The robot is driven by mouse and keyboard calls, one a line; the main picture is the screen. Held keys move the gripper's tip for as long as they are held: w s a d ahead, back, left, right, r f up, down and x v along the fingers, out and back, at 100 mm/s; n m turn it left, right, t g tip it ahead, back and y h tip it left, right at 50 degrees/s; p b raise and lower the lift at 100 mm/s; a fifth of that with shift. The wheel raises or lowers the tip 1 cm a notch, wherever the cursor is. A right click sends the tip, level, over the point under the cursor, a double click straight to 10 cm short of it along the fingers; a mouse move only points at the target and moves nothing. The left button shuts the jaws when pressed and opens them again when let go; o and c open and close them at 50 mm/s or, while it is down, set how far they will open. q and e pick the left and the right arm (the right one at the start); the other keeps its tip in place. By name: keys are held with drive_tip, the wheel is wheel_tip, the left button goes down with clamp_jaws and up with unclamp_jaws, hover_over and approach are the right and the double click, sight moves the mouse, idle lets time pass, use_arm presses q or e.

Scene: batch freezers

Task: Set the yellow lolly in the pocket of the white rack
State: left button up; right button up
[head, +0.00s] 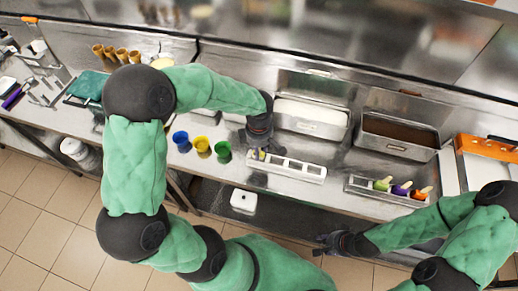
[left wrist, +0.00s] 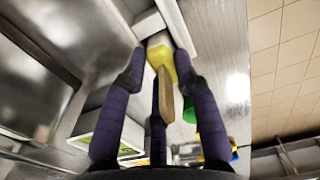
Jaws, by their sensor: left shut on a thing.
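The yellow lolly (left wrist: 160,62) has a wooden stick (left wrist: 164,98) that points back between the fingers of my left gripper (left wrist: 161,82). The gripper is shut on it. In the head view my left gripper (head: 262,148) hangs over the left end of the white rack (head: 312,172), with a bit of the yellow lolly (head: 262,154) showing below the fingers. The lolly's yellow end is at the rack (left wrist: 148,22) in the left wrist view; I cannot tell whether it is inside a pocket. My right gripper (head: 322,244) is empty, its fingers apart, in front of the counter.
Blue (head: 181,141), yellow (head: 202,146) and green (head: 223,151) cups stand left of the rack. A metal tray (head: 352,186) with several lollies is to the right. Metal tubs with white (head: 310,122) and brown (head: 398,143) contents sit behind.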

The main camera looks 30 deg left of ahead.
use_arm(q)
drive_tip(key=o, duration=1.2)
drive_tip(key=shift+c, duration=0.2)
wheel_tip(320, 180, up, 12)
